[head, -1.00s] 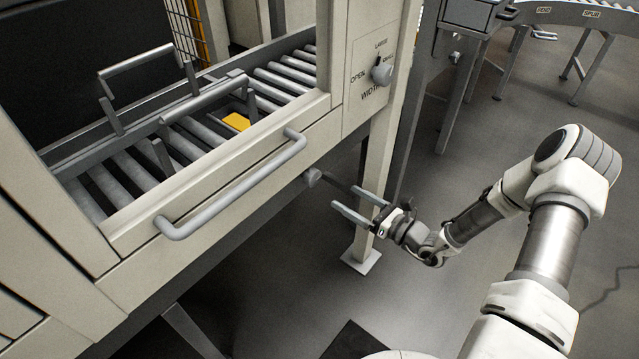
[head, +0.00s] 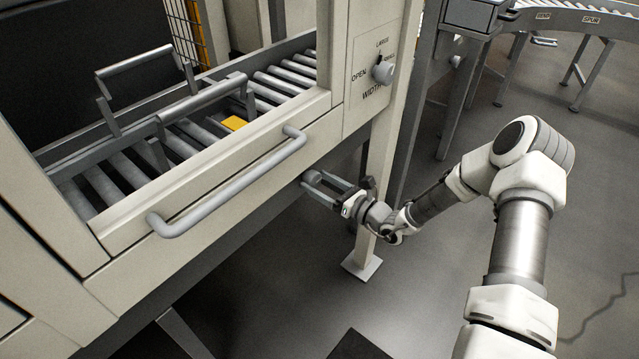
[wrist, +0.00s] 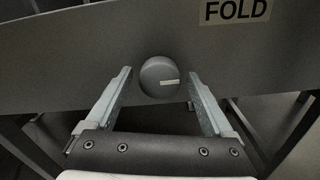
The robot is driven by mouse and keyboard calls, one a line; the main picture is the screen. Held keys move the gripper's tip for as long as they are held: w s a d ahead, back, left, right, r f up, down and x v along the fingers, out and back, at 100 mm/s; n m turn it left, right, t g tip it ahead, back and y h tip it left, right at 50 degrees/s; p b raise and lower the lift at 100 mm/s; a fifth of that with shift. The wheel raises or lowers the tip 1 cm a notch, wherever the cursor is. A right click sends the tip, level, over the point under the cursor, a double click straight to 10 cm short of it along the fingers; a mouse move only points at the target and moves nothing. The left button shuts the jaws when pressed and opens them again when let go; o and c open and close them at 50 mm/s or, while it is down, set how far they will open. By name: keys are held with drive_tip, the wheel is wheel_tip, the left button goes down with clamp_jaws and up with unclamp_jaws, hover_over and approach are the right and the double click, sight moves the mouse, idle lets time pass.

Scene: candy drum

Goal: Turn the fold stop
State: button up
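The fold stop is a round grey knob (wrist: 160,77) with a pale bar mark pointing right. It sits on a dark panel below and left of a FOLD label (wrist: 236,10) in the wrist view. In the head view the knob (head: 312,177) shows under the machine's front edge, near my fingertips. My gripper (wrist: 160,84) is open, one finger on each side of the knob. Gaps show between the knob and both fingers. The gripper also shows in the head view (head: 312,188), level with the knob below the bar handle.
A long grey bar handle (head: 230,185) juts from the machine front above my gripper. A pale support leg (head: 374,210) stands close behind my wrist. A WIDTH knob (head: 383,72) is on the upper panel. Open floor (head: 430,290) lies to the right.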

drive_tip(key=c, duration=1.2)
drive_tip(key=shift+n, duration=0.3)
drive_tip(key=n+p, duration=0.1)
drive_tip(key=n, duration=0.2)
drive_tip(key=shift+s+n, duration=0.1)
drive_tip(key=shift+n, duration=0.2)
drive_tip(key=n, duration=0.4)
drive_tip(key=shift+f+n, duration=0.15)
drive_tip(key=shift+n, duration=0.15)
drive_tip(key=n, duration=0.4)
drive_tip(key=shift+f, duration=0.1)
drive_tip(key=shift+n+b, duration=0.9)
drive_tip(key=shift+n, duration=1.6)
